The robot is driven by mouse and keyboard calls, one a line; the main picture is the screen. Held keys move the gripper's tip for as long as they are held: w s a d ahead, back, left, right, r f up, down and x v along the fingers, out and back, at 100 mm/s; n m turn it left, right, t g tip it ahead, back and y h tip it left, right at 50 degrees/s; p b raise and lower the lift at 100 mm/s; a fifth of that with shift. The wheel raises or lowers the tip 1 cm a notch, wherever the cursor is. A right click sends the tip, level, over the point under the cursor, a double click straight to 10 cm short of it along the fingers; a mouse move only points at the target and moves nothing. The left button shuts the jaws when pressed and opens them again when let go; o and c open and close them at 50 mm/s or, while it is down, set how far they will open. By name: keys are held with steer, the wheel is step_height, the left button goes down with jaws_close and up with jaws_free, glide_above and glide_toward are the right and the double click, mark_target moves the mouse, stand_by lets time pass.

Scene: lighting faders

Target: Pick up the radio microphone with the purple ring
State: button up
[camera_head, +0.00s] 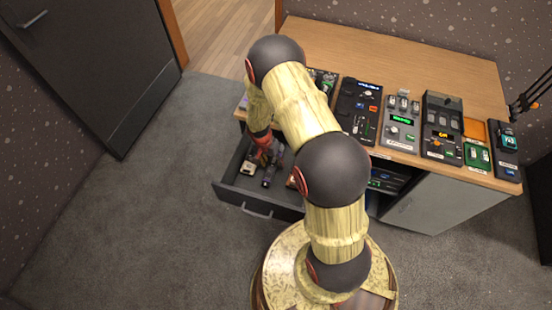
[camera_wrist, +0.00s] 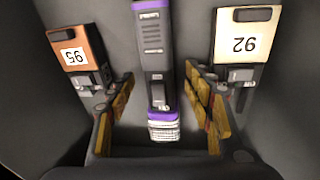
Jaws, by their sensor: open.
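The radio microphone with the purple ring (camera_wrist: 154,60) is a dark grey body with purple bands at both ends and a pale mesh head at its near end. In the wrist view it lies in the middle, between the two fingers of my gripper (camera_wrist: 158,92). The fingers are open, one on each side of it, with a visible gap to each. In the head view my gripper (camera_head: 268,158) reaches down into the open drawer (camera_head: 228,190). My arm and gripper hide part of the drawer there, and I cannot make out the purple ring.
In the wrist view an orange-labelled unit (camera_wrist: 78,55) lies left and a cream-labelled unit (camera_wrist: 243,42) right, each close to a finger. In the head view the wooden desk (camera_head: 400,55) holds several fader panels (camera_head: 402,120). Carpet (camera_head: 150,215) left of the drawer is clear.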

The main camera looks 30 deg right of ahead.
steer(key=shift+r, duration=0.1)
steer(key=shift+c, duration=0.2)
jaws_close()
stand_by(0.5)
